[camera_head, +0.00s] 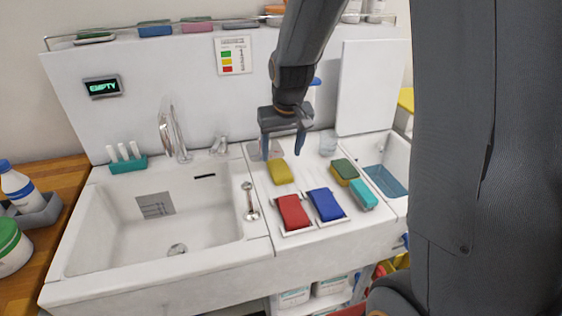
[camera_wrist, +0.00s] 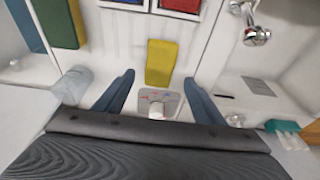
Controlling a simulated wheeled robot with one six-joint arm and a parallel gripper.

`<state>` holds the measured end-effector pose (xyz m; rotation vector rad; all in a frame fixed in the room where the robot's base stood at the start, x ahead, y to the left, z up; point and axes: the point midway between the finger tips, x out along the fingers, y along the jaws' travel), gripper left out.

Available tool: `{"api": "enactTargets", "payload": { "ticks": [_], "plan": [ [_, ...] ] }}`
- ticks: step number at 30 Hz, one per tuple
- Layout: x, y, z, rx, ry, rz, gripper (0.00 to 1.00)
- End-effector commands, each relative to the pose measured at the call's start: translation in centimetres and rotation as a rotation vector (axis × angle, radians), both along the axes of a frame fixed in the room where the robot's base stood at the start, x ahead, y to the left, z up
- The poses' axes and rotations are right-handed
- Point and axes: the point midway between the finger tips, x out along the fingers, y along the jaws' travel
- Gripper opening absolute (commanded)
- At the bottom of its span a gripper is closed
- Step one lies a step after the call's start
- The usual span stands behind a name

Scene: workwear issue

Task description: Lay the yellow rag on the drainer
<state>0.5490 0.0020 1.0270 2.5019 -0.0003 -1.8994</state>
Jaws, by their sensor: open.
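The yellow rag (camera_head: 280,171) is a small folded block lying flat on the white ribbed drainer (camera_head: 262,180), right of the sink. In the wrist view the rag (camera_wrist: 160,62) lies centred just beyond my fingertips, with ribbed white surface (camera_wrist: 125,50) around it. My gripper (camera_head: 283,152) points down behind the rag, apart from it. In the wrist view my gripper (camera_wrist: 158,80) is open, with nothing between its fingers.
Red (camera_head: 292,212) and blue (camera_head: 326,204) cloths lie on white trays in front. A green-yellow sponge (camera_head: 345,171), a teal block (camera_head: 363,194) and a clear cup (camera_head: 328,143) stand to the right. The tap (camera_head: 172,135) rises left; the sink basin (camera_head: 120,240) is empty.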

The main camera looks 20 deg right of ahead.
Motion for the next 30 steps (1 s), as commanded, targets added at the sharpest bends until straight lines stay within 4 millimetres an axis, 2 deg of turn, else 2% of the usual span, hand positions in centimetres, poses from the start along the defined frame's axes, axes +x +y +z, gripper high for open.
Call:
{"api": "enactTargets", "payload": {
  "ticks": [7,14,17,21,24,27,30],
  "plan": [
    [-0.9,0.0,3.4,0.0,-0.003,0.0,0.63],
    [-1.7,0.0,4.6,0.0,0.004,0.0,0.63],
    [-4.4,0.0,3.5,0.001,0.028,0.0,0.63],
    [-11.0,0.1,0.5,0.002,0.084,0.0,0.63],
    [-15.1,0.1,-1.2,0.002,0.116,-0.001,0.63],
    [-17.4,-0.1,-2.2,0.003,0.133,-0.002,0.63],
    [-18.1,-0.1,-2.4,0.003,0.138,-0.002,0.63]
  ]
}}
